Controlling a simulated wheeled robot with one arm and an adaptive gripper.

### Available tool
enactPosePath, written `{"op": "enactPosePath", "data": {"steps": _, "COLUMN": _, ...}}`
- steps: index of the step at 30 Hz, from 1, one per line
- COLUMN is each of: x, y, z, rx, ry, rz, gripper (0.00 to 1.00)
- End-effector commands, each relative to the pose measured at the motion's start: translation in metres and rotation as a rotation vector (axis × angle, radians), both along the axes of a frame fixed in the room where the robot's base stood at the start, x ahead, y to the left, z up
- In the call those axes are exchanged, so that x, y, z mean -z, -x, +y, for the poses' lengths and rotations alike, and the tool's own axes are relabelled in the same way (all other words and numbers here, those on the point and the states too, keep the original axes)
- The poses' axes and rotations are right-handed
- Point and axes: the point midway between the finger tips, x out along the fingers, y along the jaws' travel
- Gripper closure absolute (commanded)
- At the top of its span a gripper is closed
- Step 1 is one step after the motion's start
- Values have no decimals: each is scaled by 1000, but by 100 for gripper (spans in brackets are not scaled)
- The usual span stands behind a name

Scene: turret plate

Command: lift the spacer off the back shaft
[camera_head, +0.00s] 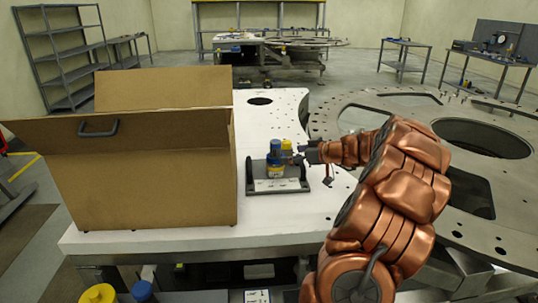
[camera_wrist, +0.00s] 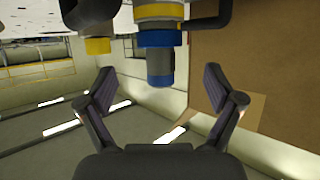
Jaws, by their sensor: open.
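A dark fixture (camera_head: 262,186) with two side handles stands on the white table. On it, a front stack has a yellow lower part (camera_head: 275,170), a blue ring (camera_head: 274,156) and a grey-blue top (camera_head: 276,145). Behind it to the right, a yellow piece (camera_head: 287,146) shows partly hidden; I cannot tell whether it is the spacer or the shaft's top. My gripper (camera_head: 306,152) is just right of the stacks. In the upside-down wrist view, my gripper (camera_wrist: 158,88) is open and empty, its fingers spread. The blue ring (camera_wrist: 160,38) shows beyond them, with the yellow piece (camera_wrist: 97,45) left of it.
A large open cardboard box (camera_head: 150,170) stands left of the fixture on the white table (camera_head: 200,240). A big round metal plate with holes (camera_head: 400,100) lies to the right. Shelves and side tables stand far back. The table in front of the fixture is clear.

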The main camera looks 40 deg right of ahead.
Motion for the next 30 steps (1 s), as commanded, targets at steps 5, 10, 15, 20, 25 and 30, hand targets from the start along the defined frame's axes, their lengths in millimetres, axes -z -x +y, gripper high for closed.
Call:
{"op": "enactPosePath", "data": {"steps": 5, "x": 5, "y": -10, "z": -3, "rx": 9, "ry": -1, "rz": 2, "gripper": 9}}
{"op": "enactPosePath", "data": {"steps": 10, "x": 8, "y": -20, "z": -3, "rx": 15, "ry": -2, "rz": 1, "gripper": 9}}
{"op": "enactPosePath", "data": {"steps": 15, "x": 18, "y": -40, "z": 3, "rx": 14, "ry": -5, "rz": 6, "gripper": 9}}
{"op": "enactPosePath", "data": {"steps": 20, "x": 24, "y": -54, "z": 4, "rx": 15, "ry": -2, "rz": 1, "gripper": 9}}
{"op": "enactPosePath", "data": {"steps": 25, "x": 27, "y": -59, "z": 5, "rx": 14, "ry": 0, "rz": 1, "gripper": 9}}
{"op": "enactPosePath", "data": {"steps": 30, "x": 27, "y": -60, "z": 6, "rx": 13, "ry": 0, "rz": 1, "gripper": 10}}
